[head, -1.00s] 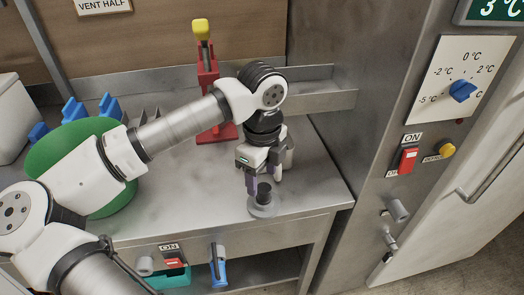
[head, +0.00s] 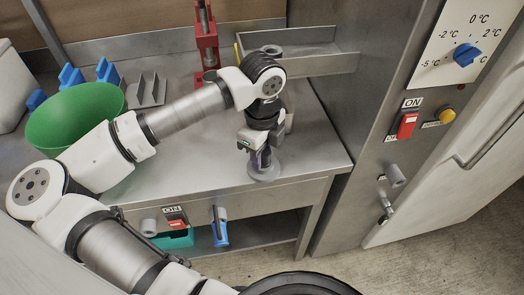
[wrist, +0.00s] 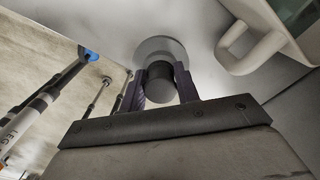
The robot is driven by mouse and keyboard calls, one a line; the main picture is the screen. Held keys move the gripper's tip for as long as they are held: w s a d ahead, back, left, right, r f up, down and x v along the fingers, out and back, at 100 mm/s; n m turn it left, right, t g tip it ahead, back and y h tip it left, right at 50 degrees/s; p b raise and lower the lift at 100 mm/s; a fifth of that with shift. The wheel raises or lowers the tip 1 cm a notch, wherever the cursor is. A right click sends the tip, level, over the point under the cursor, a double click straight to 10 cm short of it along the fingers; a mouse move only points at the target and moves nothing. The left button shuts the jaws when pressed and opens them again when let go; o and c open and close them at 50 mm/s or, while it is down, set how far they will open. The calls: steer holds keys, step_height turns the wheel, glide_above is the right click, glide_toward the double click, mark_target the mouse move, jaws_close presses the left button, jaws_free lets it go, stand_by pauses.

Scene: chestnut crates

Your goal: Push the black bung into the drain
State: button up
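The black bung (wrist: 159,72) shows in the wrist view as a short dark cylinder with a grey end, between the two purple-grey fingers of my gripper (wrist: 159,88). Both fingers lie close against its sides, and my gripper looks shut on it. The drain (wrist: 150,48) is a round pale grey flange just beyond the bung. In the head view my gripper (head: 262,160) points down over the drain (head: 264,174) near the bench's front edge, and the fingers hide most of the bung. I cannot tell how deep the bung sits in the drain.
A green bowl (head: 65,125) stands left on the steel bench (head: 215,155). A red stand (head: 207,45) is behind my arm, and a steel tray (head: 320,62) lies at the back right. The steel cabinet with a red switch (head: 407,126) bounds the right side.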

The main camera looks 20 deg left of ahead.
jaws_close()
steer(key=shift+r, duration=0.6)
stand_by(0.3)
steer(key=shift+o, duration=0.8)
jaws_free()
jaws_close()
steer(key=shift+r+p, duration=0.55)
steer(key=shift+r, duration=1.5)
